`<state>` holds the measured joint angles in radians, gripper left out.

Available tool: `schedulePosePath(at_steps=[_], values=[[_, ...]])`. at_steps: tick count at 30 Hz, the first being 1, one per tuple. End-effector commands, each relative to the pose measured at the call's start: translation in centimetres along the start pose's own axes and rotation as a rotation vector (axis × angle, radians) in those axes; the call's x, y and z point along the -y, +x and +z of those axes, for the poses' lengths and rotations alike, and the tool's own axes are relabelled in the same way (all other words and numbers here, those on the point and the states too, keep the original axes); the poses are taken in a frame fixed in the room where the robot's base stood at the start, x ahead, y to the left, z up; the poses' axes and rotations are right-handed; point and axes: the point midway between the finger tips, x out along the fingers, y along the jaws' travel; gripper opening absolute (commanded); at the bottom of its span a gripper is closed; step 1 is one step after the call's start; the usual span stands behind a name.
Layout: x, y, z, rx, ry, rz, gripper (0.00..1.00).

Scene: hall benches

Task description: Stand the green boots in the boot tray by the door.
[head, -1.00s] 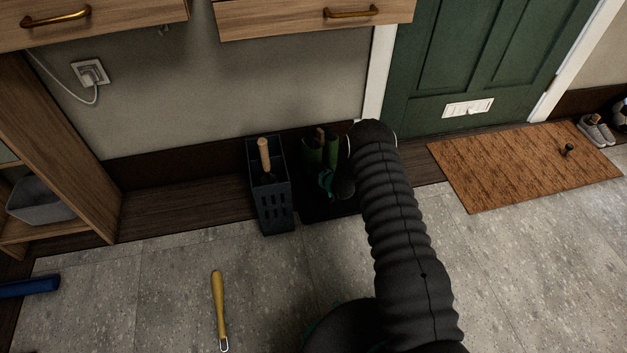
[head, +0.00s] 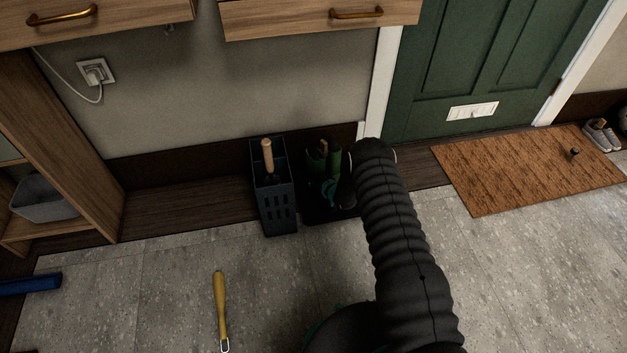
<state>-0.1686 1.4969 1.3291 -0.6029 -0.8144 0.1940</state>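The green boots (head: 333,160) are by the wall, left of the door. They are dark and partly covered by my arm, so I cannot tell whether both are upright or fully inside the tray. The black boot tray (head: 313,217) lies on the floor under them; its right part is hidden behind my arm. My gripper (head: 330,191) is low at the front of the boots, with teal and dark parts showing. Its fingertips are not clear, so I cannot tell whether it is open or touches a boot.
A dark slotted holder (head: 276,205) with a wooden-handled thing stands close left of the tray. A yellow-handled tool (head: 220,300) lies on the floor. A brown doormat (head: 525,172) lies before the green door (head: 475,70). Drawers (head: 300,18) overhang the wall.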

Motion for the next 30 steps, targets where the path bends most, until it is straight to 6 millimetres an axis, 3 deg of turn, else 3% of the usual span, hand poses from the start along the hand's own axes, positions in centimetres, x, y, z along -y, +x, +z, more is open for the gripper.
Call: schedulePosePath(at_steps=[13,30], values=[[-0.1,-1.0,-0.2,0.001,0.0,0.0,0.31],[-0.1,-10.6,-0.1,0.002,0.002,0.001,0.31]])
